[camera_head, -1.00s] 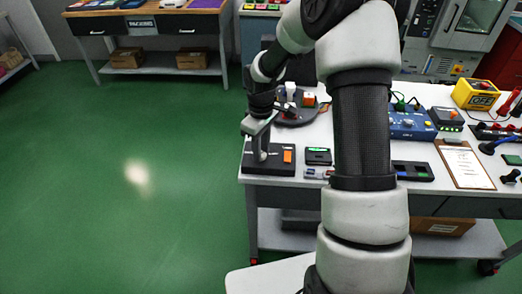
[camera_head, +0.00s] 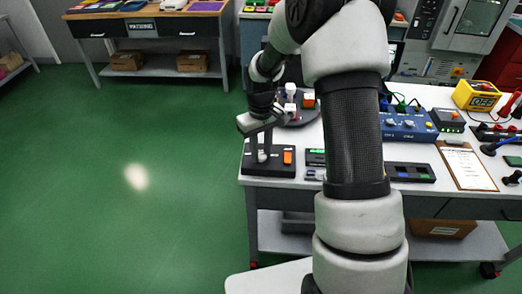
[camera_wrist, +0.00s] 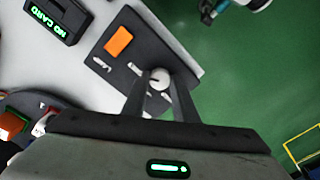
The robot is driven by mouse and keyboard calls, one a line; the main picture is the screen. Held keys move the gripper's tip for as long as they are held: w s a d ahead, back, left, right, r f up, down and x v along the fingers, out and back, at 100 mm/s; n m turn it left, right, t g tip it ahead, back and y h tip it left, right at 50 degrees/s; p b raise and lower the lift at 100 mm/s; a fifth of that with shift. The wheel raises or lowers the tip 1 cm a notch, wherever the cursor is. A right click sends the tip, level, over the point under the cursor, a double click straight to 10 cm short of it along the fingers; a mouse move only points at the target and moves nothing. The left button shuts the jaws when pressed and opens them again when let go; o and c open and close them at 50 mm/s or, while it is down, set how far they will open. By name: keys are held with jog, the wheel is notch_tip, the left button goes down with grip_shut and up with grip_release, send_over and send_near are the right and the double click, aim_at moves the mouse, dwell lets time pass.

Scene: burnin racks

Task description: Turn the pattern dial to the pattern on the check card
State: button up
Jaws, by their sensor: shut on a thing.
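The pattern dial (camera_wrist: 158,78) is a round white knob on a dark box (camera_wrist: 128,40) with an orange block and small white marks on its top. My gripper (camera_wrist: 159,84) points down at it, with one finger on each side, shut on the knob. In the head view the dark box (camera_head: 278,172) sits at the table's front left corner, and my gripper (camera_head: 261,157) reaches the dial from above. The knob's pointer direction is too small to read surely. I cannot pick out a check card for certain; a clipboard with a printed sheet (camera_head: 466,168) lies at right.
A small black device (camera_wrist: 58,16) with a green "NO CARD" display stands beside the dial box. Green floor is open at left.

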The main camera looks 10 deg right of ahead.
jog(key=o, duration=1.1)
jog(key=shift+c, duration=0.2)
jog(key=shift+r, duration=0.1)
notch_tip(320, 180, up, 17)
jog(key=p, duration=0.1)
jog(key=shift+p, duration=0.4)
jog(key=shift+r, duration=0.15)
notch_tip(320, 180, up, 7)
jog(key=t+p, duration=0.1)
jog(key=p, duration=0.1)
send_over(261, 155)
jog(key=s, duration=0.4)
jog(key=s+r+m+t+p, duration=0.2)
jog(key=s+r+t+p, duration=0.15)
jog(key=s+r, duration=0.75)
jog(key=s+m+t+p, duration=0.1)
jog(key=s+p, duration=0.2)
jog(key=s, duration=0.7)
jog(key=shift+r+m, duration=0.35)
jog(key=shift+m, duration=0.05)
